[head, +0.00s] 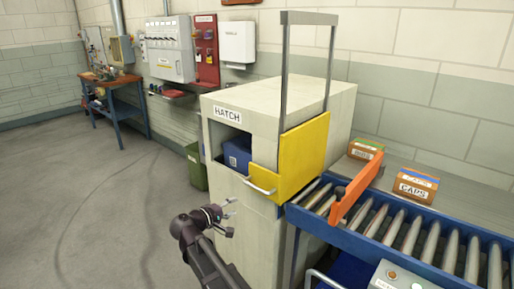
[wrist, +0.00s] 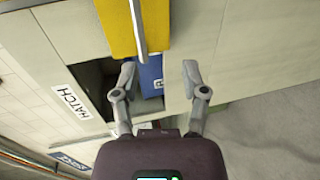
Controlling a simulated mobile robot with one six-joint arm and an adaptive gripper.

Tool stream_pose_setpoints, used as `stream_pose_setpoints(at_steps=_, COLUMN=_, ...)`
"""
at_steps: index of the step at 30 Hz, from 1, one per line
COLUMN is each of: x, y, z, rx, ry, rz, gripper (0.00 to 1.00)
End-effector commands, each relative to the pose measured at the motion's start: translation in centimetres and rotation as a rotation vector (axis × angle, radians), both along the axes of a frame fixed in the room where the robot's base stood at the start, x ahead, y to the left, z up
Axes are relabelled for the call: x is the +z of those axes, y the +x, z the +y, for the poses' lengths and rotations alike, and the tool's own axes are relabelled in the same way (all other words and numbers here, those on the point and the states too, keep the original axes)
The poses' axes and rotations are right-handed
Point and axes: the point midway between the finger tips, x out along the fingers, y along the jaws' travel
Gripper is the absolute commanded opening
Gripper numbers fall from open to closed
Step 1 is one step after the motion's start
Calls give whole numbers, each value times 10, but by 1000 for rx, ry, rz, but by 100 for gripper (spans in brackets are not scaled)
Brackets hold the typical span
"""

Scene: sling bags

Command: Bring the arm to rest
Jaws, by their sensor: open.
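My gripper (head: 229,216) is open and empty in front of the pale hatch cabinet (head: 240,225), below and left of its yellow panel. In the wrist view my gripper (wrist: 159,70) has its two fingers apart, with nothing between them. The yellow panel (head: 303,150) stands at the right of the hatch opening and carries a metal handle (head: 260,187). It shows at the top of the wrist view (wrist: 118,25). A blue box with a white label (head: 237,151) sits inside the opening, partly hidden; it also shows in the wrist view (wrist: 151,75).
A roller conveyor (head: 410,232) with an orange bar (head: 356,188) is at the right. Two cartons (head: 411,186) stand behind it. A green bin (head: 196,167) is left of the cabinet. A workbench (head: 112,90) is far back. The floor at left is clear.

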Motion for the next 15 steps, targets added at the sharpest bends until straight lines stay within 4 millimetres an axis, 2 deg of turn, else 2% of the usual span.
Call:
stream_pose_setpoints(at_steps=5, x=-12, y=0, z=-29, rx=-47, ry=51, rz=41, gripper=57)
stream_pose_setpoints(at_steps=8, x=-23, y=-2, z=-55, rx=-94, ry=105, rz=83, gripper=57)
stream_pose_setpoints(at_steps=15, x=-60, y=-15, z=-130, rx=-238, ry=288, rz=210, gripper=57)
